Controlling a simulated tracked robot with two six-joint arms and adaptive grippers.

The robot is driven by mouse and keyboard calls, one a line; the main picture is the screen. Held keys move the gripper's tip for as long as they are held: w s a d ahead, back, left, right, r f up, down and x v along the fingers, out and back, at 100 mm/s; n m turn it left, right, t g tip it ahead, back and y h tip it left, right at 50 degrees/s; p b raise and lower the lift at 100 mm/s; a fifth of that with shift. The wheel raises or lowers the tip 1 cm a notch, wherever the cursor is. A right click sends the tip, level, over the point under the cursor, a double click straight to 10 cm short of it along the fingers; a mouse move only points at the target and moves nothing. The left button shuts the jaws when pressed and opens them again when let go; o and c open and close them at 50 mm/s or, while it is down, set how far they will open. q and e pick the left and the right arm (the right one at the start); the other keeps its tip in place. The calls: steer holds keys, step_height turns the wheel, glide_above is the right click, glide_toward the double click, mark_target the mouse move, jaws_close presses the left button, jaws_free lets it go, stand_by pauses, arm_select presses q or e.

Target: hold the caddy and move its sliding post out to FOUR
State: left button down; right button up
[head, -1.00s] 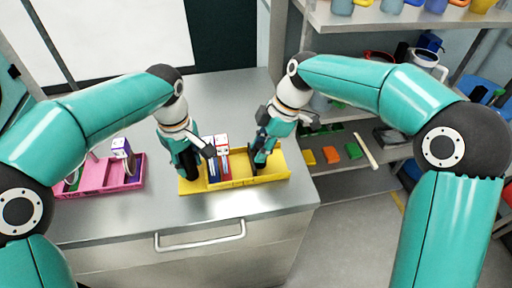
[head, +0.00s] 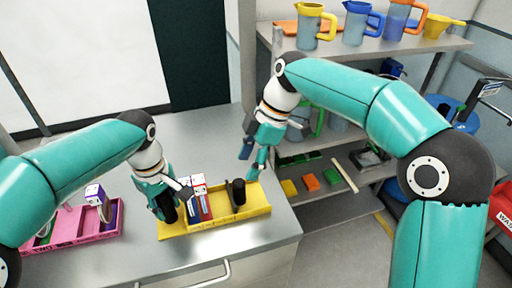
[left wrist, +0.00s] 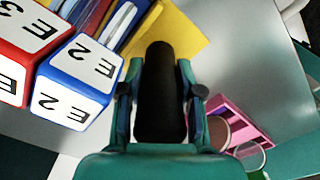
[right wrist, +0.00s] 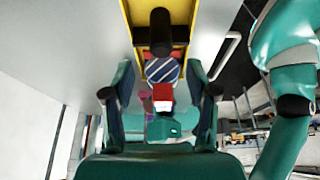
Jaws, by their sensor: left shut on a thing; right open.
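The yellow caddy (head: 247,220) lies on the metal worktop. A blue-edged block marked 2 (left wrist: 75,83) and a red-edged block marked 3 (left wrist: 22,50) stand in it side by side. My left gripper (head: 166,203) is shut on a black upright grip (left wrist: 160,95) at the caddy's left end. Another black post (head: 238,192) stands upright right of the blocks, with bare caddy floor to its right; it also shows in the right wrist view (right wrist: 160,32). My right gripper (head: 250,163) is open and empty, raised behind the caddy, apart from this post. I cannot read position marks.
A pink caddy (head: 75,236) with other items is on the worktop at left. Shelves (head: 378,50) with jugs and coloured blocks stand behind right. The worktop behind the caddies is clear. A drawer handle (head: 205,279) is at the front.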

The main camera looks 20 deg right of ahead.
steer(key=shift+v, duration=2.15)
arm_select(q)
steer(key=c, duration=1.1)
jaws_free()
steer(key=shift+r, duration=0.1)
step_height(320, 180, up, 5)
steer(key=p, duration=0.4)
steer(key=shift+r+p, duration=0.4)
steer(key=shift+r, duration=0.8)
arm_select(e)
step_height(320, 180, up, 5)
steer(key=shift+f, duration=0.15)
